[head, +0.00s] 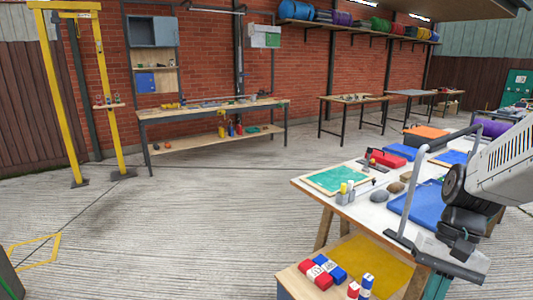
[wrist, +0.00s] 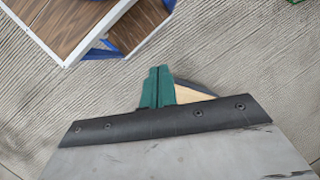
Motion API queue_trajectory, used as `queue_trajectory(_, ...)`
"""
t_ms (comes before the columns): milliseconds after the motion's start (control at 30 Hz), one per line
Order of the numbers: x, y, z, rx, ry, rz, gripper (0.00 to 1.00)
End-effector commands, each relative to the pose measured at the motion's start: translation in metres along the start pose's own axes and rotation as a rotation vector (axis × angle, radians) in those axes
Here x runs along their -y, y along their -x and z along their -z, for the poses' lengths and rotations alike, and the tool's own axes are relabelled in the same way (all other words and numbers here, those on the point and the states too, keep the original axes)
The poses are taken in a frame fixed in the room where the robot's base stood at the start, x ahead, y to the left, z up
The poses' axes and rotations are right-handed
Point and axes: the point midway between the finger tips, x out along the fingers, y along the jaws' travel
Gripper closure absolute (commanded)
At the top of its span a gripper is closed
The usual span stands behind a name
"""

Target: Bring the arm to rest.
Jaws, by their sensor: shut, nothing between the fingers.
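In the wrist view my gripper (wrist: 158,72) shows as two green fingers pressed side by side, with nothing between them. It points out over grey ridged concrete (wrist: 225,60). A pale wooden edge shows just right of the fingers, and I cannot tell what it belongs to. In the head view the fingers cannot be made out at the right edge.
A cluttered white-topped table (head: 318,206) stands close at right, with a green mat (head: 337,179) and blue mats. A workbench (head: 215,112) lines the brick wall. A yellow frame (head: 103,85) stands at left. The middle concrete floor (head: 215,200) is clear.

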Motion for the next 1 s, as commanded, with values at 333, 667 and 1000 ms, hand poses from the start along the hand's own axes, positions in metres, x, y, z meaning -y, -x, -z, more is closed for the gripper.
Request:
queue_trajectory(333, 0.008, 0.033, -0.084, -0.262, 0.31, -0.213, 1.0)
queue_trajectory(667, 0.026, 0.052, -0.121, -0.444, 0.475, -0.214, 1.0)
queue_trajectory(1000, 0.028, 0.052, -0.122, -0.447, 0.487, -0.214, 1.0)
